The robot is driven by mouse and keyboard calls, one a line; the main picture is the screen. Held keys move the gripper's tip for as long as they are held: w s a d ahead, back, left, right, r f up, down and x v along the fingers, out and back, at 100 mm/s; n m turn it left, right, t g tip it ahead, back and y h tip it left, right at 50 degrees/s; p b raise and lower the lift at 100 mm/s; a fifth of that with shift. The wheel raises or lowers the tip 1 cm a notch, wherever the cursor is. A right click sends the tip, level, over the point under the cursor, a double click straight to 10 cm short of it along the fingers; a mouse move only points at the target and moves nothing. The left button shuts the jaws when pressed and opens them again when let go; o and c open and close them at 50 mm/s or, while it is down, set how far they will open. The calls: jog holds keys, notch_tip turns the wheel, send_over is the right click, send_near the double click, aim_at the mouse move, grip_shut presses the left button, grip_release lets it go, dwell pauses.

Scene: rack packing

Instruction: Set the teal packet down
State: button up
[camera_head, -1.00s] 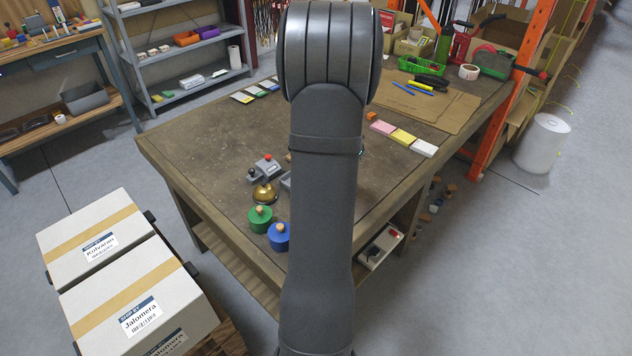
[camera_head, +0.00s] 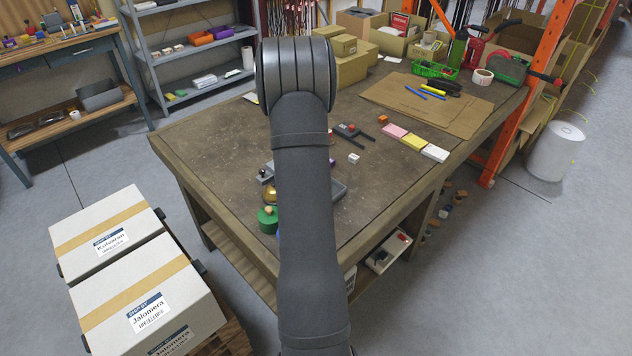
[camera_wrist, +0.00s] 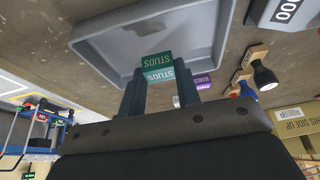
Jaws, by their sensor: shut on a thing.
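The teal packet (camera_wrist: 157,61), marked STUDS, is between the two fingers of my gripper (camera_wrist: 160,76) in the wrist view. My gripper is shut on it. A shallow grey tray (camera_wrist: 103,48) lies beyond the packet in that view; I cannot tell whether the packet touches it. In the head view my arm hides the gripper and the packet, and only an edge of a grey tray (camera_head: 339,190) shows beside the arm. A purple packet (camera_wrist: 203,82) shows right of the fingers in the wrist view.
On the workbench (camera_head: 215,140) stand a green knobbed weight (camera_head: 267,222), a small white cube (camera_head: 354,158) and a dark bracket (camera_head: 352,131). Pink (camera_head: 395,131), yellow (camera_head: 413,142) and white (camera_head: 435,153) packs lie near the right edge. The bench's left part is clear.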

jog(key=shift+f, duration=1.25)
jog(key=shift+f, duration=0.15)
jog(key=o, duration=1)
jog(key=shift+c, duration=0.2)
jog(key=v, duration=1.2)
